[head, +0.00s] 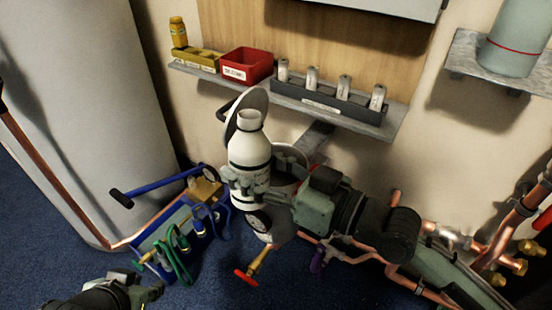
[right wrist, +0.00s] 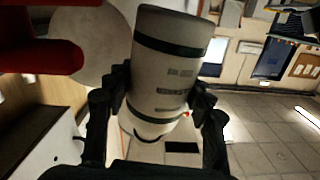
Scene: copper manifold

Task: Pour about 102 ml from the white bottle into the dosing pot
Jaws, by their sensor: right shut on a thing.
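The white bottle (head: 250,152), with dark bands and an open neck, is held off the floor, close to upright with a slight lean. My right gripper (head: 252,182) is shut around its lower body, coming from the right. In the right wrist view both fingers press on the bottle (right wrist: 168,75). The dosing pot (head: 290,158) is behind and right of the bottle, partly hidden by it and my gripper. A round grey lid (head: 257,98) stands raised behind the bottle's neck. My left gripper (head: 142,289) is low at bottom left, apart from these things; its opening is unclear.
A wall shelf (head: 390,127) holds a yellow tray (head: 196,60), a red bin (head: 246,66) and a dark rack of small bottles (head: 330,98). Copper pipes (head: 410,285) and a red-handled valve (head: 247,276) lie low.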

